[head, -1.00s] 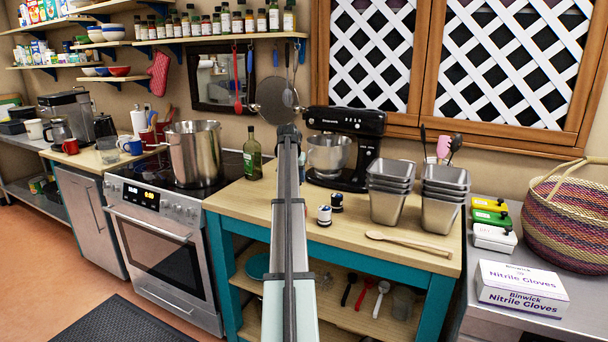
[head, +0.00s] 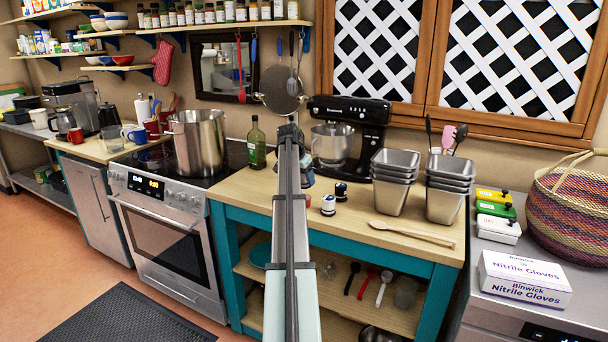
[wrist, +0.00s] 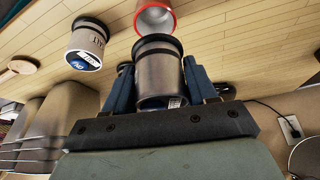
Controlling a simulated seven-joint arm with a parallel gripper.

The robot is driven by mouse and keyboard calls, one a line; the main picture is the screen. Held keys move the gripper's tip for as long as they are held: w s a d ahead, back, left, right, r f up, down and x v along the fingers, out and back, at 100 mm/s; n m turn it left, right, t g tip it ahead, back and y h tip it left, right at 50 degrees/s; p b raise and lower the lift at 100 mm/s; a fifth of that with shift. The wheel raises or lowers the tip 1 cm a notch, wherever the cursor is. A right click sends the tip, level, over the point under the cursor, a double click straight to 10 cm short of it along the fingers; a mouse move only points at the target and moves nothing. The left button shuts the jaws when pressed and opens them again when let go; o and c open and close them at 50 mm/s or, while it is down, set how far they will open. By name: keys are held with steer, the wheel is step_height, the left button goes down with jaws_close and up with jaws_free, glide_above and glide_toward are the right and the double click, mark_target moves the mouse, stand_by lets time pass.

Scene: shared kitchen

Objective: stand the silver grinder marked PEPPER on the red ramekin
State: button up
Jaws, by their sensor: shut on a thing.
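My gripper (wrist: 161,82) is shut on a silver cylindrical grinder (wrist: 158,68) with dark bands, held between its two blue fingers in the wrist view. The held grinder's label is only partly in sight and I cannot read it. The red ramekin (wrist: 172,22) shows its red rim and pale inside at the top edge of the wrist view, close beyond the held grinder. I cannot tell whether they touch. In the head view my arm hides the held grinder and most of my gripper (head: 307,177); a small reddish bit of the ramekin (head: 307,201) seems to show beside the arm.
Another labelled grinder (wrist: 88,40) stands on the wooden counter; two small grinders (head: 328,205) (head: 341,191) show right of my arm. A wooden spoon (head: 412,234), stacked steel pans (head: 396,190), a mixer (head: 352,140) and a green bottle (head: 256,145) stand around.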

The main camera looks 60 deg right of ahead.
mark_target(304, 186)
steer(key=shift+f, duration=1.9)
steer(key=shift+f, duration=0.55)
steer(key=o, duration=1)
steer(key=v, duration=1.1)
stand_by(0.4)
stand_by(0.5)
